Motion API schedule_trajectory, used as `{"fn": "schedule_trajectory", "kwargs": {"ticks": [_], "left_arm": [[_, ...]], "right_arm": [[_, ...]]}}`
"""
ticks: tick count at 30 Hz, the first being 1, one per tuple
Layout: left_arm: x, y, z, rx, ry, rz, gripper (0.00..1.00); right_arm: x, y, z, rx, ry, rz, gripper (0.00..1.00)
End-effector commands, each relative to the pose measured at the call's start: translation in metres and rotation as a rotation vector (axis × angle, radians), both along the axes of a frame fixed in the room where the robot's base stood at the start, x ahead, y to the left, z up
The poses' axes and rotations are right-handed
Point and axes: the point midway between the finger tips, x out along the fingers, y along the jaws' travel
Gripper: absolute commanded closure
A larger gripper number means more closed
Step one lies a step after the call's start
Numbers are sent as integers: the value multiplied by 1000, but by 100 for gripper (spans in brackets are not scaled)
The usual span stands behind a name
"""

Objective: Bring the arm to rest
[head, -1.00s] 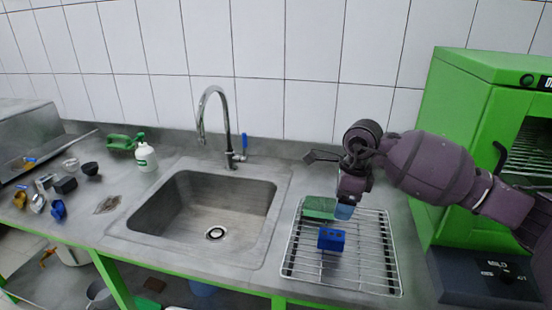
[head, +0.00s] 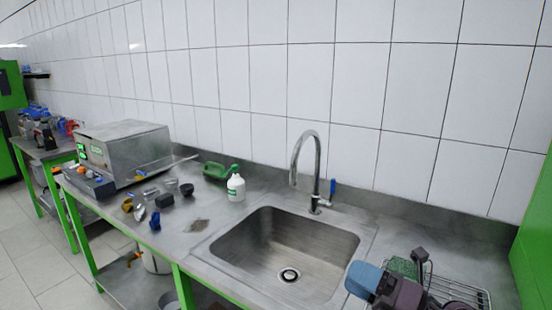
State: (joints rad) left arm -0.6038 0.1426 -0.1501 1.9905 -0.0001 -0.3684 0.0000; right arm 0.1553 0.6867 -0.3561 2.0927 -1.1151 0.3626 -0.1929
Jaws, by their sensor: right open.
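My right gripper (head: 392,290), purple and dark, is at the bottom right of the head view, over the near left part of the wire rack (head: 470,290). Its jaws are open and nothing shows between them. A blue-grey part at its left side looks like a fingertip. A green block (head: 403,266) shows just behind the gripper and is partly covered by it. My left gripper is not in view.
The steel sink (head: 285,245) with a curved tap (head: 297,160) lies left of my right gripper. Left of it are a white bottle (head: 236,188), a green can (head: 216,171), several small parts and a metal box machine (head: 125,150). Bare counter lies behind the rack.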

Motion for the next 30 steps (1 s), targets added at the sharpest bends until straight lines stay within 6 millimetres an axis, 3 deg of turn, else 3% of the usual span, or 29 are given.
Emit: {"fn": "schedule_trajectory", "kwargs": {"ticks": [7, 14, 21, 25, 30], "left_arm": [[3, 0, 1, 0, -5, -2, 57], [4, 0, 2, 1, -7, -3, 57], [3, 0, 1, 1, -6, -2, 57], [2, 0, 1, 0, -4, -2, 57], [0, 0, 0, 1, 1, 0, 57]], "right_arm": [[0, -47, -2, 481, 273, -349, 28], [-17, -104, -45, 854, 587, -698, 28], [-71, -146, -117, 1158, 968, -1077, 28], [-115, -154, -156, 1280, 1193, -1277, 28], [-162, -152, -186, 1359, 1413, -1459, 28]]}}
